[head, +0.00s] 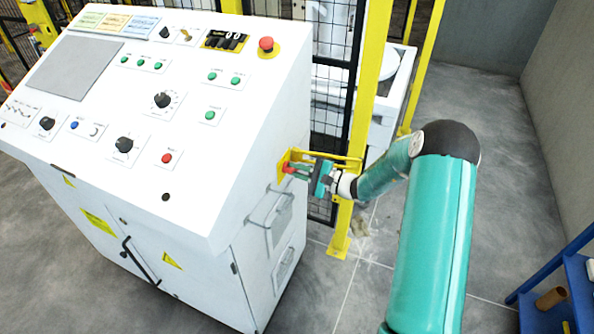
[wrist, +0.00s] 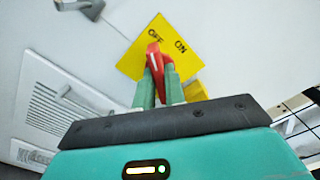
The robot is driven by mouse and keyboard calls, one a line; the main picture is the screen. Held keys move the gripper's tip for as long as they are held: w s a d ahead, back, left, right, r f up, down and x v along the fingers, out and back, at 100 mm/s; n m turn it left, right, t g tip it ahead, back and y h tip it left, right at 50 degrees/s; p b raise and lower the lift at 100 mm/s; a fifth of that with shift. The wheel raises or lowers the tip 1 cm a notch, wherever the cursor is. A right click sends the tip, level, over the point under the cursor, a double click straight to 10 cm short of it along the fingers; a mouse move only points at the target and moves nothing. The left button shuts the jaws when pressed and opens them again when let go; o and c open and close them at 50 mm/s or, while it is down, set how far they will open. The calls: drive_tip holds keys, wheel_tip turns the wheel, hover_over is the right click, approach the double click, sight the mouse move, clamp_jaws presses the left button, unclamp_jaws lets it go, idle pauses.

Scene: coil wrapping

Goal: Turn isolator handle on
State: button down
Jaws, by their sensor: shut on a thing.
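The red isolator handle (wrist: 154,55) sits on a yellow plate (wrist: 133,66) marked OFF and ON in the wrist view. The handle's tip points up near the OFF label, with ON to its right. My gripper (wrist: 159,76) is shut on the handle, one green finger on each side. In the head view the yellow plate (head: 284,164) is on the right side of the white control cabinet. The red handle (head: 289,168) shows there as a small patch in front of my gripper (head: 304,171). The lettering is too small to read in that view.
The cabinet's sloped top carries buttons, dials and a red emergency stop (head: 266,46). A box-like fitting (head: 274,215) juts from the side below the isolator. A yellow post (head: 362,110) and mesh fence stand close behind my gripper. Blue shelving (head: 570,290) is at lower right.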

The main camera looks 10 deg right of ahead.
drive_tip(key=m, duration=0.5)
drive_tip(key=shift+d+m, duration=0.1)
drive_tip(key=shift+m, duration=0.3)
drive_tip(key=m, duration=0.5)
drive_tip(key=shift+m, duration=0.4)
drive_tip(key=c, duration=1.5)
unclamp_jaws()
drive_tip(key=shift+o, duration=0.2)
drive_tip(key=v, duration=1.3)
drive_tip(key=shift+s+d, duration=0.3)
